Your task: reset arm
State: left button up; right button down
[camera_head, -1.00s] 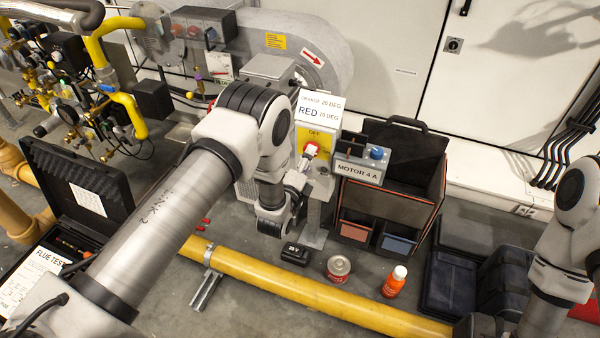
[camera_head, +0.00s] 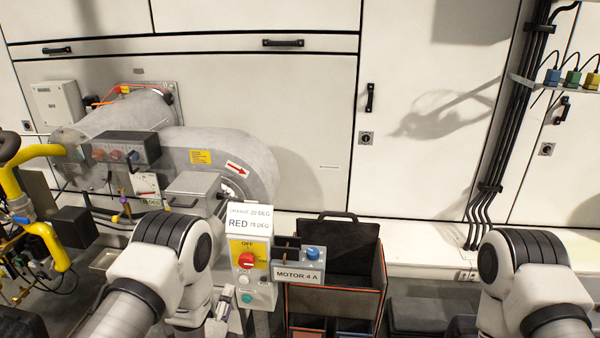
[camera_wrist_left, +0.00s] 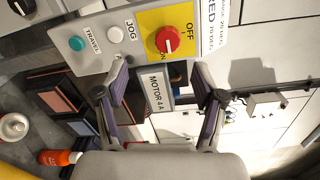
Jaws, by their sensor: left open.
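My left gripper (camera_head: 222,318) is at the bottom of the head view, left of and below the control box (camera_head: 262,226). In the left wrist view its two fingers (camera_wrist_left: 160,82) are spread apart with nothing between them. The box has a red knob (camera_head: 246,260) on a yellow plate marked OFF, a white JOG button (camera_head: 245,280) and a teal button (camera_head: 246,298). The red knob (camera_wrist_left: 167,41) also shows beyond the fingers in the wrist view, apart from them. My right arm (camera_head: 520,275) shows at the right; its gripper is out of view.
The MOTOR 4 A box (camera_head: 297,275) with a blue knob stands right of the control box. Behind it is an open black case (camera_head: 350,245). A grey burner housing (camera_head: 225,150) and yellow pipes (camera_head: 30,152) are at the left. An orange bottle (camera_wrist_left: 58,157) shows in the wrist view.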

pick_arm(q)
jog(key=s+a+f+n+g, duration=0.3)
jog(key=s+f+n+g, duration=0.25)
jog(key=s+f, duration=0.3)
jog(key=s+f+n+g, duration=0.3)
jog(key=s+n+g, duration=0.4)
jog(key=s, duration=0.5)
jog(key=s+f+n+g, duration=0.3)
jog(key=s+n+g, duration=0.2)
jog(key=s+n, duration=0.6)
notch_tip(320, 180, up, 23)
jog(key=s+m+p, duration=0.1)
jog(key=m+p, duration=0.1)
jog(key=p, duration=2.1)
jog(key=shift+s+d+r, duration=0.15)
jog(key=shift+s+r, duration=0.05)
jog(key=shift+s, duration=0.1)
